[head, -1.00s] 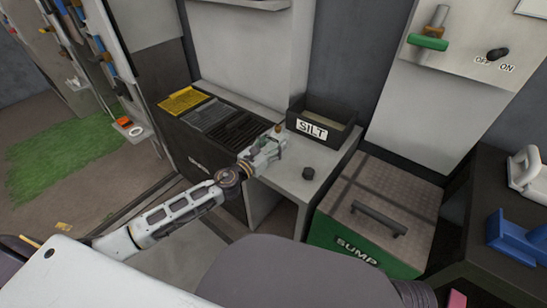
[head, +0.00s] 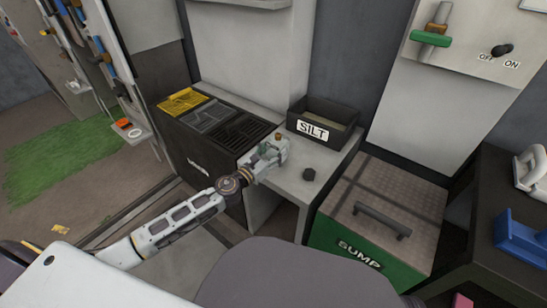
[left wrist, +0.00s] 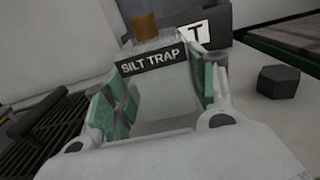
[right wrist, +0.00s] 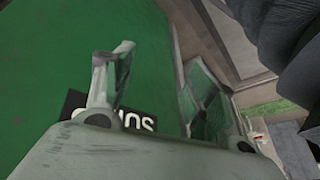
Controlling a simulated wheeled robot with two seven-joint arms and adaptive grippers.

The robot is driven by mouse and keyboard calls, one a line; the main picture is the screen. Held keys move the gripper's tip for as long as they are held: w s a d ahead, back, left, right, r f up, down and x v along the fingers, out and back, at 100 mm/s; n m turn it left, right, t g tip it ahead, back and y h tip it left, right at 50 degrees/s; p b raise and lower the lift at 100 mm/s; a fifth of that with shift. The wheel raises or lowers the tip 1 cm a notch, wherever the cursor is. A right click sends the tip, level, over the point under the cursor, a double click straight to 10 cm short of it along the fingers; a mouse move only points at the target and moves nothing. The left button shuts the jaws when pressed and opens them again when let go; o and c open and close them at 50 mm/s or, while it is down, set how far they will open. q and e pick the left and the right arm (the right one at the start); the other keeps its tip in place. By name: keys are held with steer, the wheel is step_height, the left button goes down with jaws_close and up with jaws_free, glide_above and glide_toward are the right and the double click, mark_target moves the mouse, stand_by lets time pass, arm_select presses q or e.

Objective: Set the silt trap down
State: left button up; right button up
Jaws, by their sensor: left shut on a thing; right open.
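The silt trap (left wrist: 155,75) is a pale block with a black "SILT TRAP" label and a brown cap. It sits between the green-padded fingers of my left gripper (left wrist: 160,100), which is shut on it. In the head view, my left gripper (head: 272,152) is over the left part of the pale bench (head: 290,185), in front of the black bin marked SILT (head: 345,112). I cannot tell whether the trap touches the bench. My right gripper (right wrist: 155,95) is open and empty in front of the green sump box (right wrist: 60,60).
A dark hexagonal knob (head: 308,174) stands on the bench right of the left gripper. A black cabinet with yellow, grey and black grates (head: 215,118) adjoins on the left. The sump box (head: 385,205) with its handled lid stands on the right. Bench around the knob is clear.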

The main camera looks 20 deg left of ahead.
arm_select(q)
steer(key=shift+f+b, duration=0.5)
steer(key=shift+f, duration=0.5)
arm_select(e)
steer(key=shift+w+a+f+t, duration=0.1)
steer(key=shift+a+f+t, duration=0.1)
steer(key=shift+f, duration=0.5)
steer(key=shift+w+a+f+t, duration=0.1)
steer(key=shift+a+f, duration=0.05)
steer(key=shift+f, duration=0.5)
arm_select(q)
steer(key=shift+f, duration=0.1)
arm_select(e)
steer(key=shift+w+f, duration=0.1)
arm_select(q)
steer(key=o, duration=1.2)
arm_select(e)
steer(key=shift+f, duration=0.1)
arm_select(q)
steer(key=shift+o, duration=0.2)
